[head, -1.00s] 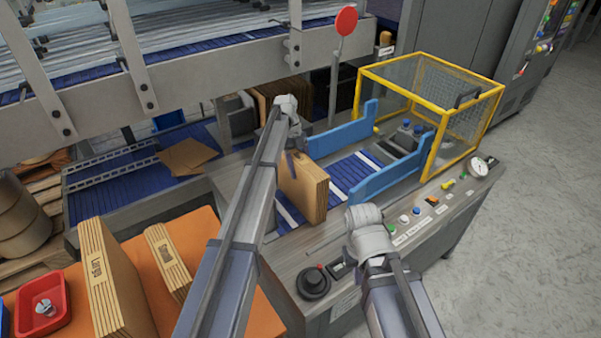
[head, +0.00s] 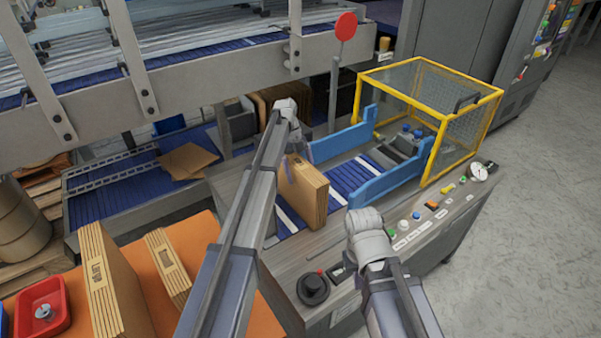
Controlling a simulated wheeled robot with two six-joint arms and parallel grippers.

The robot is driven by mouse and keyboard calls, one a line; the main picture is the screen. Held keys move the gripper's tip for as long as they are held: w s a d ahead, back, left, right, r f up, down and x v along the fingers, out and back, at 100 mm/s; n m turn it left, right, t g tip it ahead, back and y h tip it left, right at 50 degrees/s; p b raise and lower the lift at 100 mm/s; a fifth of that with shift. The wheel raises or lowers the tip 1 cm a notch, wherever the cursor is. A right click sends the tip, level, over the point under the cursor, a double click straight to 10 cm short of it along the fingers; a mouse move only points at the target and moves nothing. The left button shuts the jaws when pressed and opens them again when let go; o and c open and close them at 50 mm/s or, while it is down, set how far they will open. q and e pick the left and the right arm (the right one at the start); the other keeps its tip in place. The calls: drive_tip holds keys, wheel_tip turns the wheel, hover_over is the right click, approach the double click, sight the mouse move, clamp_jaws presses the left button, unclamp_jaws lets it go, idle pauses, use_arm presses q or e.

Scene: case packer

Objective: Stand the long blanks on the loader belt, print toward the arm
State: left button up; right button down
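A bundle of brown cardboard blanks (head: 308,197) stands upright on the blue loader belt (head: 348,177), near its front end. My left gripper (head: 291,166) is at the bundle's upper left edge, mostly hidden behind my own arm. I cannot tell whether its fingers grip the bundle. My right gripper (head: 365,222) is over the front edge of the machine, right of the bundle and apart from it. Its fingers are not clearly visible. A taller labelled stack of blanks (head: 108,280) and a shorter labelled stack (head: 170,266) stand on the orange table (head: 195,236); the taller label seems to read "Long".
Blue side guides (head: 392,186) flank the belt, leading to a yellow-framed cage (head: 430,75). A control panel with buttons and a black knob (head: 313,288) runs along the front. A red tray (head: 42,308) is at lower left. A red disc on a post (head: 346,26) rises behind.

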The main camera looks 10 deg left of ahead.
use_arm(q)
drive_tip(key=p+v, duration=1)
drive_tip(key=v, duration=0.1)
drive_tip(key=shift+r, duration=0.1)
drive_tip(key=shift+w+a+r+p, duration=0.1)
drive_tip(key=shift+a+r+p, duration=0.05)
drive_tip(key=shift+r+p, duration=0.15)
